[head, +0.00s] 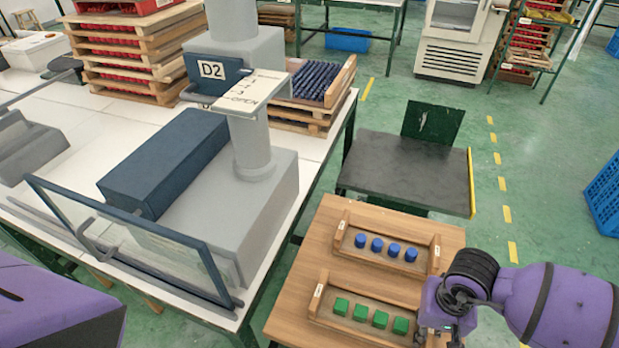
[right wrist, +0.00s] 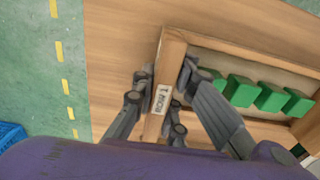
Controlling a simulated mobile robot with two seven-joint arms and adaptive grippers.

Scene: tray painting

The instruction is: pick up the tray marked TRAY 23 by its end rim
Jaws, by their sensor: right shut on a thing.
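A wooden tray (head: 365,302) with several green cubes lies on the wooden table nearest me. Its label (head: 319,290) is too small to read. A like tray (head: 390,237) with several blue cylinders lies behind it; its labels are also unreadable. My right gripper (head: 431,334) is at the right end of the green-cube tray. In the right wrist view my right gripper (right wrist: 161,88) has its fingers on both sides of the tray's end rim (right wrist: 172,50), shut on it. A white label (right wrist: 161,99) on that rim is not legible. My left gripper is out of view.
The small wooden table (head: 310,240) carries both trays. A dark-topped cart (head: 405,170) stands behind it. A grey machine marked D2 (head: 260,195) on a white bench is at the left. Green floor (head: 500,110) is open at the right, with a blue crate (head: 603,190).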

